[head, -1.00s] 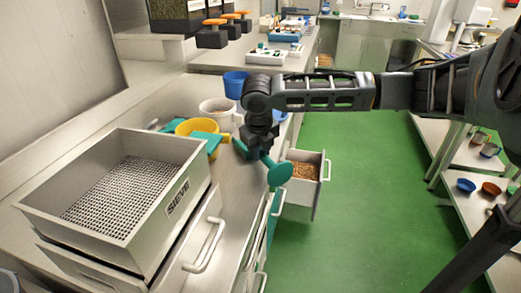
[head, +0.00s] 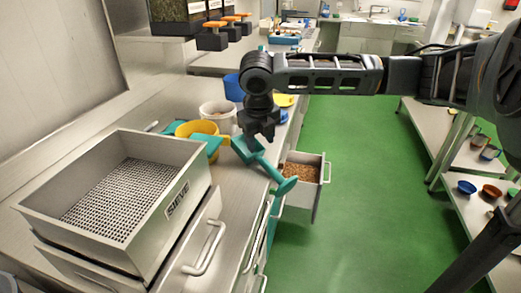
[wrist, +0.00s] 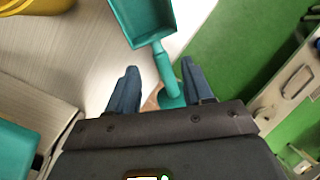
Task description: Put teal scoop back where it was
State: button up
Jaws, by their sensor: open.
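The teal scoop (head: 246,151) lies at the front edge of the steel counter, its handle with a wide end (head: 285,186) reaching out past the edge near the open drawer. My gripper (head: 260,133) is just above the scoop, open and empty. In the wrist view the scoop's pan (wrist: 145,20) is at the top, and its handle shows between the spread fingers of my gripper (wrist: 160,85). I cannot tell the exact height gap between fingers and handle.
A yellow container (head: 190,129) with another teal item (head: 211,144) stands left of the scoop, near a white tub (head: 216,110) and a blue cup (head: 232,86). The sieve box (head: 190,165) is at the left. An open drawer (head: 322,190) holds brown granules. The green floor is clear.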

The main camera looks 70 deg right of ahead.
jog(key=v, duration=0.6)
dwell(0.5)
